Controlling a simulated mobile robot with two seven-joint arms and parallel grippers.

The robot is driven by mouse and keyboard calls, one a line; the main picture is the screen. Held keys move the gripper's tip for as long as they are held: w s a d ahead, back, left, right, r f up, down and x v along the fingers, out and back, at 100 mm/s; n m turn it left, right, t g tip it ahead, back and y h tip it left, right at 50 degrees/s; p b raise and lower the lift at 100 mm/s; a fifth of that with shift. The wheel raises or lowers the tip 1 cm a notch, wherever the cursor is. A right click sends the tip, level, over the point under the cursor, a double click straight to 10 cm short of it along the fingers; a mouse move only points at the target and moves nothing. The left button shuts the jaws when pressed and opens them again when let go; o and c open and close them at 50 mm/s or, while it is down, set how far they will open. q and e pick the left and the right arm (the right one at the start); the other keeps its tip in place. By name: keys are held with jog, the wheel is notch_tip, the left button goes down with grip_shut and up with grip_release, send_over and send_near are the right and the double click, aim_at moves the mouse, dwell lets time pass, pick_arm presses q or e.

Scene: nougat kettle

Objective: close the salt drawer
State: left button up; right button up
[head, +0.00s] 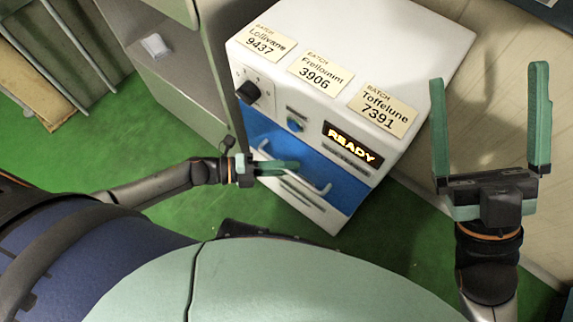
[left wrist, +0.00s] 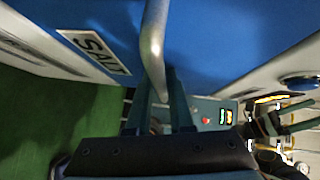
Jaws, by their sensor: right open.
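The salt drawer shows a blue front (left wrist: 225,40) with a label reading SALT (left wrist: 97,52) in the left wrist view. In the head view its blue front (head: 345,186) is on the white machine, below the READY display. Its bar handle (left wrist: 152,45) runs down between the fingers of my left gripper (left wrist: 157,105). In the head view my left gripper (head: 285,167) is at the handle (head: 318,188), its fingers close together on it. How far the drawer stands out is hard to tell. My right gripper (head: 493,130) is open and empty, right of the machine.
The white machine (head: 385,35) carries several batch notes on top and a black knob (head: 248,92) on its front. A grey cabinet (head: 180,85) stands close on its left. Green floor (head: 200,215) is open in front.

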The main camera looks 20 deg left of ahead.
pick_arm(q)
jog(key=shift+w+r, duration=0.15)
jog(key=shift+r, duration=0.1)
jog(key=shift+a, duration=0.3)
jog(key=p+v, duration=0.2)
jog(key=v, duration=1)
jog(key=shift+s+p, duration=0.2)
jog(key=shift+p, duration=0.2)
jog(key=shift+a+f, duration=0.1)
jog(key=shift+f, duration=0.05)
